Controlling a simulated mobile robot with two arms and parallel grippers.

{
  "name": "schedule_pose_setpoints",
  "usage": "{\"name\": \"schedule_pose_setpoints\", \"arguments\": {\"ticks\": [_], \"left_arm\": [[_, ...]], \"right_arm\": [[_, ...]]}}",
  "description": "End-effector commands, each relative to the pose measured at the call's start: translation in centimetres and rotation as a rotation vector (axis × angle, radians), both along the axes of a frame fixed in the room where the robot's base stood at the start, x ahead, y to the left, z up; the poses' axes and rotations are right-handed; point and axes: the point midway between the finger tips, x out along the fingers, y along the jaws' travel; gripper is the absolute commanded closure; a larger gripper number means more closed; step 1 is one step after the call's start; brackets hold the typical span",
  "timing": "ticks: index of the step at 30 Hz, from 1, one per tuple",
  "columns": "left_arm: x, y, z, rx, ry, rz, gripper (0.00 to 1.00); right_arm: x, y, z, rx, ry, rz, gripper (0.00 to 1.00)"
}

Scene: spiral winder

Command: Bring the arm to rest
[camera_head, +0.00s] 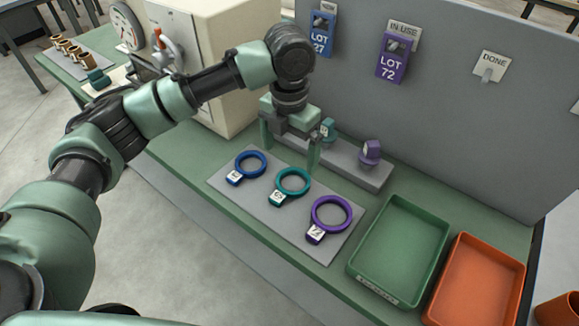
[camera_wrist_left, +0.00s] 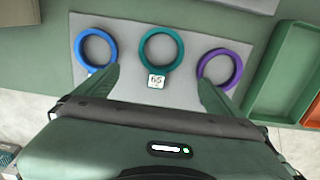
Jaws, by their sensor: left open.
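My left gripper (camera_head: 290,145) is open and empty. It hangs above the back of the grey mat (camera_head: 338,238), near the grey block at the foot of the panel. In the left wrist view its two fingers (camera_wrist_left: 158,88) are spread wide, with the mat and rings beyond them. On the mat lie a blue ring (camera_head: 250,164), a teal ring (camera_head: 293,182) and a purple ring (camera_head: 331,213), each with a white tag. The teal ring (camera_wrist_left: 161,50) shows between the fingers in the left wrist view, apart from them. My right gripper is not in view.
A grey block (camera_head: 345,165) holds a teal and a purple piece behind the mat. A green tray (camera_head: 447,228) and an orange tray (camera_head: 519,268) stand right. The panel carries blue LOT 27 (camera_head: 322,35) and purple LOT 72 (camera_head: 393,58) tags. A beige machine (camera_head: 215,40) stands behind my arm.

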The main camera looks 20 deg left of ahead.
Motion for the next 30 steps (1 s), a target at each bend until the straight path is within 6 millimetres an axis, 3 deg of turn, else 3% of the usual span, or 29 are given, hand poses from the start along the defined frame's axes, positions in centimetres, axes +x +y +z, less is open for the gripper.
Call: {"name": "schedule_pose_setpoints", "arguments": {"ticks": [6,21,30], "left_arm": [[0.0,0.0,1.7,0.000,0.000,0.000,0.03],[0.0,0.0,1.9,0.000,0.001,0.000,0.03],[0.0,0.0,6.8,0.000,0.000,0.000,0.03]], "right_arm": [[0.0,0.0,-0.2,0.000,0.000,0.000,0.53],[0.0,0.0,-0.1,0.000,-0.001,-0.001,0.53],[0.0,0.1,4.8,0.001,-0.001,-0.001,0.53]]}}
